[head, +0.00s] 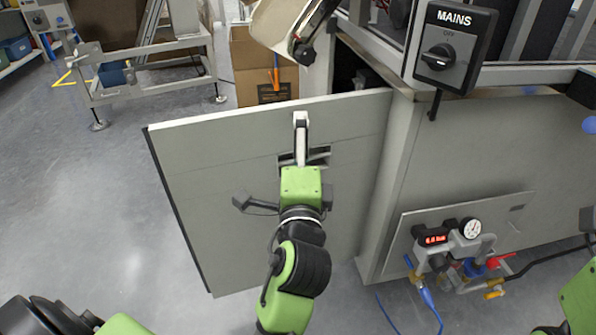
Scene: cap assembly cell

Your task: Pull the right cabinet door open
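The cabinet door (220,160) is a flat light grey panel. It stands swung well out from the cabinet (400,170), with its outer face toward me. Its right side meets the cabinet corner, and its dark-edged free side is at the left. A dark gap into the cabinet shows behind its top right. My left gripper (300,122) is in front of the middle of the door, pointing away from me. I cannot tell whether it touches the door, and its fingers overlap. No handle is visible. My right gripper is out of view.
The MAINS switch box (456,48) sits at the cabinet's upper right. A gauge and valve assembly (460,245) with hoses is at the lower right. Cardboard boxes (262,65) and a metal frame (150,85) stand behind the door. Grey floor (80,210) is free at the left.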

